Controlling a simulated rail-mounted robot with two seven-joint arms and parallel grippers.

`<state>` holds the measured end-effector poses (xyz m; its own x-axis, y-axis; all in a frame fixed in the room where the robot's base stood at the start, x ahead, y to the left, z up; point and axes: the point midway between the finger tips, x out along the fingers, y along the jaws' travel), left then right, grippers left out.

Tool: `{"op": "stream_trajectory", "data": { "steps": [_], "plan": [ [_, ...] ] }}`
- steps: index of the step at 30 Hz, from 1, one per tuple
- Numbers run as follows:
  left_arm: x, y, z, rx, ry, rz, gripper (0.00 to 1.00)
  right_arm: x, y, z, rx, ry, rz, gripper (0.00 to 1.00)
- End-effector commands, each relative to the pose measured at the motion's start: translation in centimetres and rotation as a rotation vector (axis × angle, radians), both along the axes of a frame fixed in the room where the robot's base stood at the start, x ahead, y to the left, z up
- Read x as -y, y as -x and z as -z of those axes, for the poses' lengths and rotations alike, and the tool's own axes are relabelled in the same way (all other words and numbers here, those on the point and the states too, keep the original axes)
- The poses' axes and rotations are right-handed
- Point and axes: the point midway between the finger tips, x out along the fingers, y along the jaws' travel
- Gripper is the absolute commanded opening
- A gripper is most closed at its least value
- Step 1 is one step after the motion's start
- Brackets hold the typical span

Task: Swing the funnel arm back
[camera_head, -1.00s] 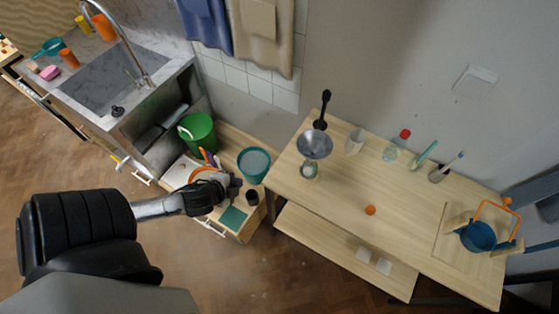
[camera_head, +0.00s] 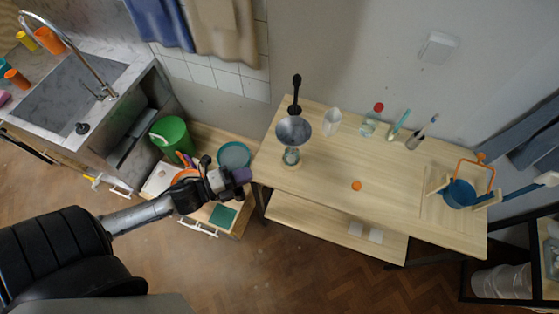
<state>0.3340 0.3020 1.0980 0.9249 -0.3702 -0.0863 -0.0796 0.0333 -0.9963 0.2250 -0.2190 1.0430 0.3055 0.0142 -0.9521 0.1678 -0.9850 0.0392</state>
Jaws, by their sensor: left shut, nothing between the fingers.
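The metal funnel (camera_head: 293,130) is at the left end of the wooden table, over a small glass jar (camera_head: 291,157). A black upright piece with a knob (camera_head: 296,92) shows just behind the funnel; how the funnel arm joins it is hard to see. My left gripper (camera_head: 232,178) is shut and empty, left of and in front of the funnel, near the table's left edge. It is apart from the funnel. My right gripper is not in view.
The wooden table (camera_head: 340,205) carries an orange ball (camera_head: 356,185), a clear cup (camera_head: 331,121), a red-topped bottle (camera_head: 370,121) and a blue pot (camera_head: 459,193). A green bucket (camera_head: 171,137) and teal bowl (camera_head: 234,155) stand left of the table. The table's middle is mostly clear.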

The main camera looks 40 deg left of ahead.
Motion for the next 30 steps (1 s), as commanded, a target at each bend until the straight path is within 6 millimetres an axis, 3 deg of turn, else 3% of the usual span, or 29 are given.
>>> {"op": "stream_trajectory", "data": {
  "steps": [6,15,22,30],
  "plan": [
    [1.4,-3.7,0.1,0.003,0.000,0.000,0.00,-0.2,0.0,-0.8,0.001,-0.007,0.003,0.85],
    [3.1,-7.7,0.5,0.000,0.002,-0.001,0.00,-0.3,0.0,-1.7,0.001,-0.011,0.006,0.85],
    [3.7,-9.4,0.8,-0.001,0.000,-0.001,0.00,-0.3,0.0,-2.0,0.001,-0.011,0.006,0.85],
    [4.0,-10.0,1.0,-0.003,0.001,0.000,0.00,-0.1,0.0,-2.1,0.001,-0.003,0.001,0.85]
  ]
}}
